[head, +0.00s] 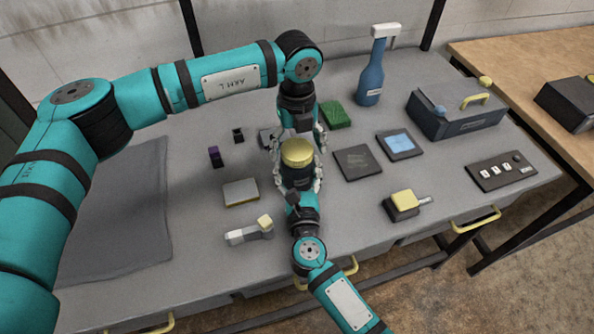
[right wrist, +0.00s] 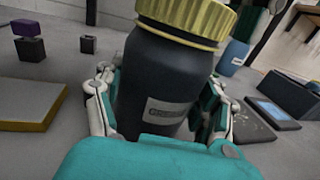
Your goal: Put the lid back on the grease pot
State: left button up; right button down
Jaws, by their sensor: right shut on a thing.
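The grease pot (head: 297,177) is a dark, labelled jar. It also shows close up in the right wrist view (right wrist: 165,85). The yellow ribbed lid (head: 296,152) sits on the pot's top and looks level in the head view; it also shows in the right wrist view (right wrist: 187,18). I cannot tell whether it is fully tightened. My right gripper (head: 298,186) is shut around the pot's body from the front. My left gripper (head: 296,138) is just behind the lid, its fingers spread to either side. Any contact between them and the lid is hidden.
Dark flat plates (head: 357,163), a blue bottle (head: 370,80) and a toolbox (head: 455,112) stand to the right. A grey mat (head: 125,205) covers the table's left.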

pick_arm(q)
jog(key=c, duration=1.1)
jog(key=m, duration=0.4)
jog(key=shift+m, duration=0.4)
jog(key=m, duration=0.6)
jog(key=shift+m, duration=0.4)
jog(key=m, duration=1.6)
jog(key=shift+f, duration=0.1)
jog(key=o, duration=1.4)
jog(key=shift+c, duration=0.2)
